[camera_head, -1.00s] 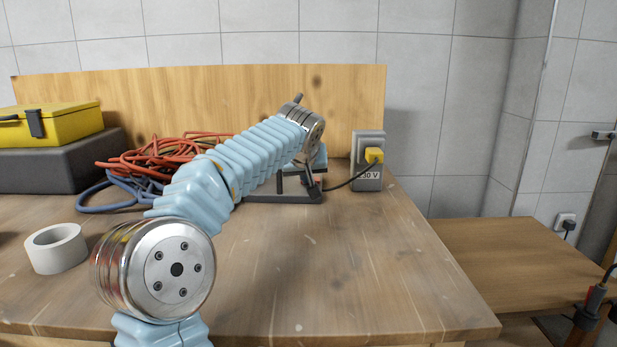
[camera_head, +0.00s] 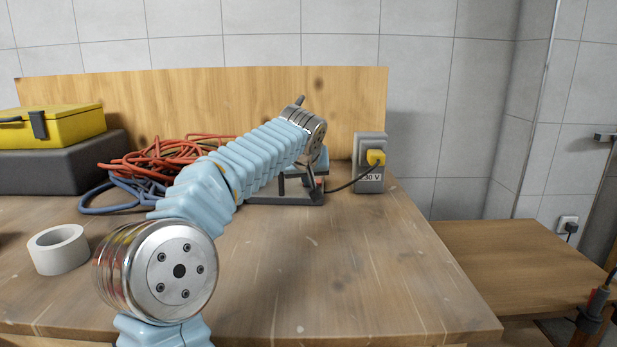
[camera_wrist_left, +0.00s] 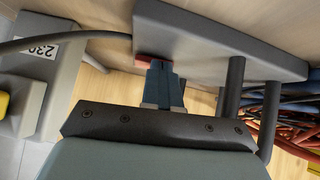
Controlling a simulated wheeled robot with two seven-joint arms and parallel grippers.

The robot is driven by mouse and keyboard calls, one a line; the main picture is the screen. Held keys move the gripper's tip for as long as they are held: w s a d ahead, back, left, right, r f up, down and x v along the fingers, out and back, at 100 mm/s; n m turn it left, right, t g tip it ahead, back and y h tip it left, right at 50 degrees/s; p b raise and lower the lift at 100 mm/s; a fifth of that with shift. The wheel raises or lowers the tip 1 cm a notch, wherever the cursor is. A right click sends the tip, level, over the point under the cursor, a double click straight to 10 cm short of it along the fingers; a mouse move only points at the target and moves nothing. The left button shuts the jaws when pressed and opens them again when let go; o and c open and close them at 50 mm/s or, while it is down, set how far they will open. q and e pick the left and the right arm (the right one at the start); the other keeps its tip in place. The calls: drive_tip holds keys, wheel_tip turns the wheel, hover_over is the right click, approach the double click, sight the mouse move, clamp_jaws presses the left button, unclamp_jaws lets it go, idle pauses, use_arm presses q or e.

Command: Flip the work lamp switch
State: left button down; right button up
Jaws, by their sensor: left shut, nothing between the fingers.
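The work lamp's dark grey base (camera_head: 290,198) stands on the bench near the back board, mostly behind my left arm in the head view. In the left wrist view the base (camera_wrist_left: 225,38) fills the top, with a red switch (camera_wrist_left: 150,62) on its edge. My left gripper (camera_wrist_left: 163,66) is shut and empty. Its fingertips are at the switch and cover part of it; I cannot tell whether they touch. In the head view the gripper (camera_head: 316,184) is largely hidden behind my wrist. My right gripper is not in view.
A grey 230 V socket box (camera_head: 370,150) with a yellow plug and black cable stands right of the lamp. Red and blue hose coils (camera_head: 160,160), a yellow case (camera_head: 70,125) and a white tape roll (camera_head: 58,250) are on the left. The front right of the bench is clear.

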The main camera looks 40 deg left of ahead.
use_arm(q)
drive_tip(key=shift+s+a+f, duration=0.1)
drive_tip(key=shift+a+f, duration=0.1)
drive_tip(key=shift+f, duration=0.6)
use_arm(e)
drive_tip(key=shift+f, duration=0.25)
use_arm(q)
drive_tip(key=shift+d+r, duration=0.15)
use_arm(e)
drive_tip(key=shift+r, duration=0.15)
use_arm(q)
drive_tip(key=shift+w+d+r, duration=0.15)
drive_tip(key=shift+w+d, duration=0.05)
drive_tip(key=shift+w, duration=0.1)
drive_tip(key=shift+w+d, duration=0.25)
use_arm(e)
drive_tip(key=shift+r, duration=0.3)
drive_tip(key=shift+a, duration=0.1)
